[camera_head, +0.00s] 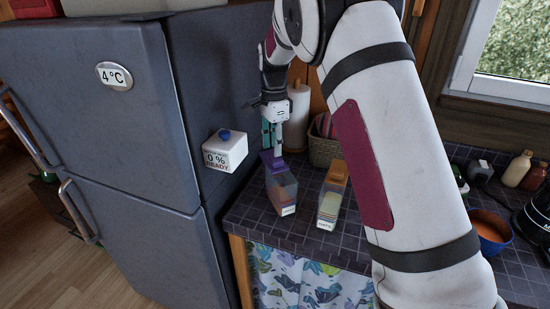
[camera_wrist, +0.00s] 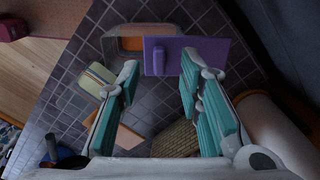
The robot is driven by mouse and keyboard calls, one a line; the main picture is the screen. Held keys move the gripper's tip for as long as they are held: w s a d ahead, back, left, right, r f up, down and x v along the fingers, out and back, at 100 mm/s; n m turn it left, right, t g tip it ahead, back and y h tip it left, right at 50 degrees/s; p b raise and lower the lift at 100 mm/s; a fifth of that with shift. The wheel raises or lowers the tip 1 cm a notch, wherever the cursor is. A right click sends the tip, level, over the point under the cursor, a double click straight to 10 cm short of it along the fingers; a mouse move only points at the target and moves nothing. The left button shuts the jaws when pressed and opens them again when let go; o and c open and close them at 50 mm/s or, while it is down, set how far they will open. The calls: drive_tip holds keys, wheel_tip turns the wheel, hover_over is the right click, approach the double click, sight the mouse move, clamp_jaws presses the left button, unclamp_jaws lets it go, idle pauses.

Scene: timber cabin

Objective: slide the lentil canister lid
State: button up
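The lentil canister (camera_head: 283,193), clear with orange-red contents and a white label, stands on the tiled counter. Its purple lid (camera_head: 270,160) shows flat in the wrist view (camera_wrist: 205,54), with a raised purple handle (camera_wrist: 158,61). The canister body (camera_wrist: 128,44) shows left of the lid there; I cannot tell whether the lid is shifted on it. My gripper (camera_head: 278,151) points down at the lid. In the wrist view its teal-padded fingers (camera_wrist: 160,68) are apart, with the handle between their tips and gaps on both sides. Contact with the lid is unclear.
A canister with an orange lid (camera_head: 337,172) stands close to the right. Behind are a paper roll (camera_head: 299,112) and a wicker basket (camera_head: 322,150). The fridge (camera_head: 110,130) borders the counter on the left. A blue bowl (camera_head: 490,238) is at right.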

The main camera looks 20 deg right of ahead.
sight(274, 162)
wheel_tip(274, 162, down, 6)
drive_tip(key=shift+r+p, duration=0.15)
drive_tip(key=shift+p, duration=0.35)
drive_tip(key=shift+c, duration=0.3)
clamp_jaws()
